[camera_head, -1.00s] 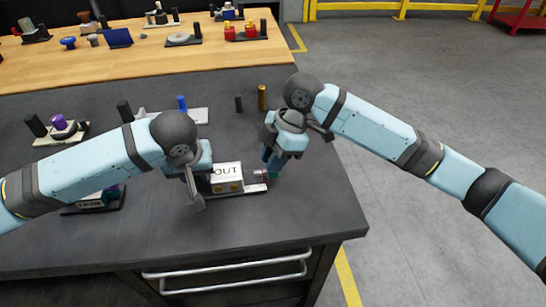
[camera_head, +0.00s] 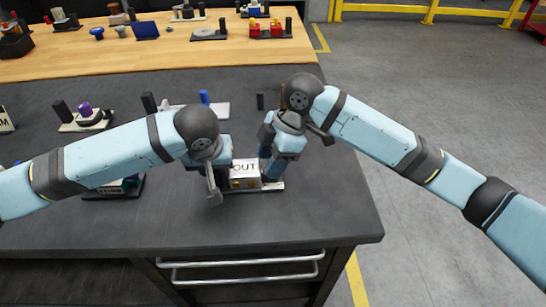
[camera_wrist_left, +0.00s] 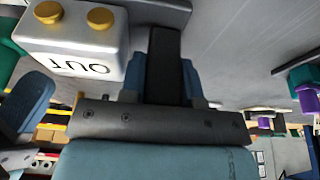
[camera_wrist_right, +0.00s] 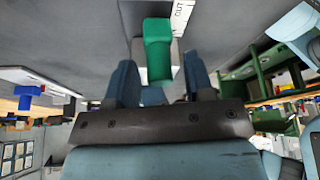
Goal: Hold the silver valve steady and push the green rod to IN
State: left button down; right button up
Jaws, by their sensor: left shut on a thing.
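The silver valve (camera_head: 244,172), a box labelled OUT with gold knobs, stands on a pale base near the bench's front edge; it also shows in the left wrist view (camera_wrist_left: 75,35). My left gripper (camera_wrist_left: 178,80) is shut on a dark upright post (camera_wrist_left: 180,50) beside the box. My right gripper (camera_head: 268,166) is just right of the box. In the right wrist view, the green rod's end (camera_wrist_right: 157,48) lies between and beyond my right fingers (camera_wrist_right: 160,78), which stand apart. Contact with it is unclear. In the head view my right gripper hides the rod.
A fixture with a purple knob (camera_head: 85,109) stands to the left. A fixture with a blue post (camera_head: 204,98) and a black post (camera_head: 260,101) stand behind. A wooden bench (camera_head: 165,50) with several fixtures lies further back. Bare dark bench top is free in front.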

pick_arm(q)
jog(key=shift+s+f, duration=0.1)
jog(key=shift+f, duration=0.2)
pick_arm(e)
jog(key=shift+d, duration=0.1)
jog(key=v, duration=1.2)
pick_arm(q)
jog(key=c, duration=0.8)
grip_release()
jog(key=shift+r, duration=0.1)
